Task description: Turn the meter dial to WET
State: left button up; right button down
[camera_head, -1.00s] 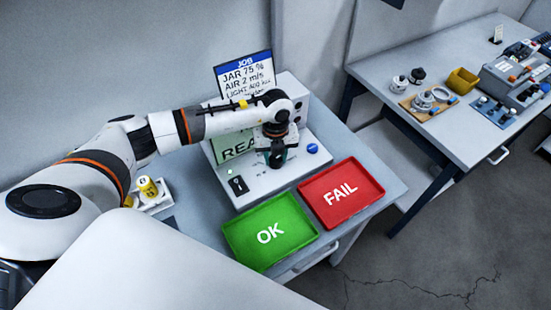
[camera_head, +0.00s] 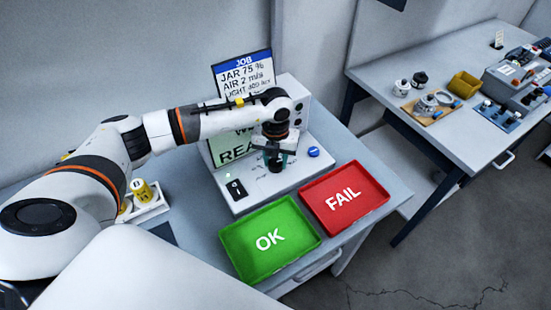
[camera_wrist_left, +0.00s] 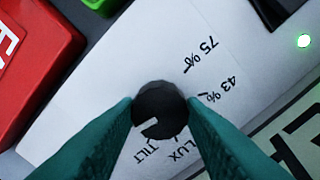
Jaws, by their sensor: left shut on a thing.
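The meter (camera_head: 262,186) is a pale box on the near table with a green screen (camera_head: 224,147), partly hidden by my left arm; the letters "W" and "REA" show. My left gripper (camera_head: 275,158) points down over the meter's sloping front. In the left wrist view its teal fingers are shut on the dark round dial (camera_wrist_left: 160,103). My right gripper is not in view.
A blue knob (camera_head: 314,152) and a black switch (camera_head: 236,189) flank the dial. The green OK tray (camera_head: 240,262) and red FAIL tray (camera_head: 367,206) lie in front. A job card (camera_head: 243,75) stands behind. A white holder (camera_head: 152,208) with a yellow item is at left.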

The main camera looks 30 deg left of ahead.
aim_at(276, 162)
pick_arm(q)
jog(key=shift+r, duration=0.1)
jog(key=o, duration=1)
jog(key=shift+r+b, duration=1.6)
jog(key=shift+r, duration=4.4)
jog(key=shift+f, duration=0.1)
